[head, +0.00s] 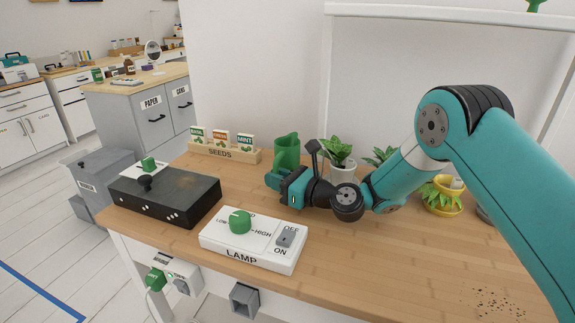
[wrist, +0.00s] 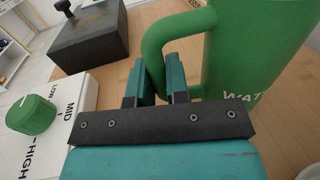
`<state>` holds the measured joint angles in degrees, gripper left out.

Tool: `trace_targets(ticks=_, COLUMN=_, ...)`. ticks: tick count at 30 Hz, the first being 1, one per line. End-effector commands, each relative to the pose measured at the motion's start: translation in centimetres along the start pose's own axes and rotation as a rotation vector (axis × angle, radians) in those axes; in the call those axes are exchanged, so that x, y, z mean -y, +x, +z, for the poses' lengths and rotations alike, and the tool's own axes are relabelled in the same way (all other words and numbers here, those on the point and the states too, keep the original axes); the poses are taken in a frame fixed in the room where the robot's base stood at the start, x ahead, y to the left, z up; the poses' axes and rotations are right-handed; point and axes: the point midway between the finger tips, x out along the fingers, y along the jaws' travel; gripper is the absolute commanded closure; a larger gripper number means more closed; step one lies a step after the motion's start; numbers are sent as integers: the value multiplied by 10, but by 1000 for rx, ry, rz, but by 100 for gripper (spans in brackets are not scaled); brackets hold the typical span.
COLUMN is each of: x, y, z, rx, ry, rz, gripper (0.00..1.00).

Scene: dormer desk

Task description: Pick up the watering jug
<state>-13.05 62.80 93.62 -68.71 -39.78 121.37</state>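The watering jug (head: 287,148) is a green upright container on the wooden desk, behind my gripper (head: 281,187). In the wrist view the jug (wrist: 262,50) fills the right side, with part of its white lettering showing and its looped handle (wrist: 157,40) pointing left. My gripper (wrist: 160,72) has one finger on each side of the lower handle. The fingers are close together with the handle filling the gap between them. The fingertips' contact is partly hidden. The jug appears to stand on the desk.
The white lamp panel (head: 222,246) with a green knob and switch is in front of my gripper. A black box (head: 190,202) lies to the left. A seeds rack (head: 197,151) stands behind it. Potted plants (head: 342,172) stand right of the jug. The desk's front right is mostly clear.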

Motion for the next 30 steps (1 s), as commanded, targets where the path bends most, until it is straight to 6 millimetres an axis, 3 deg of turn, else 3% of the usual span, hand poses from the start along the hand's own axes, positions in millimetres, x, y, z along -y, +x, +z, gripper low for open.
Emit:
trace_targets(ticks=17, x=0, y=0, z=9, rx=3, ry=-3, rz=0, gripper=100)
trace_targets(ticks=30, x=0, y=0, z=52, rx=3, ry=-5, rz=0, gripper=100)
